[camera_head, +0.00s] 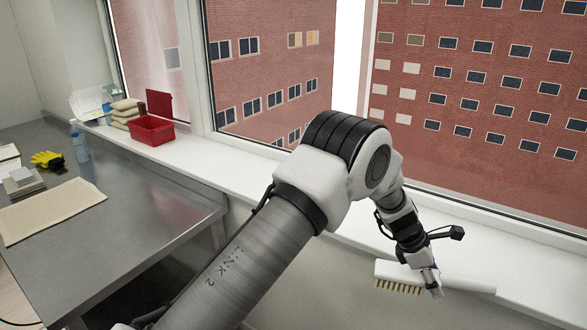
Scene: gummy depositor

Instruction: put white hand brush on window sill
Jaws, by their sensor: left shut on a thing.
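The white hand brush (390,270) is at the lower right, with pale bristles pointing down and its handle reaching to the right. My left gripper (434,287) is shut on the brush around its middle. The brush overlaps the front part of the white window sill (330,200) in the picture. I cannot tell whether the bristles touch the sill or hang just above or in front of it. My right gripper is not in view.
A red bin (151,131) with its lid up, folded cloths (125,113) and a spray bottle stand on the left part of the sill. A steel table (130,225) at left holds a beige mat (48,211), yellow gloves (47,160) and a bottle (80,145). The sill's middle is clear.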

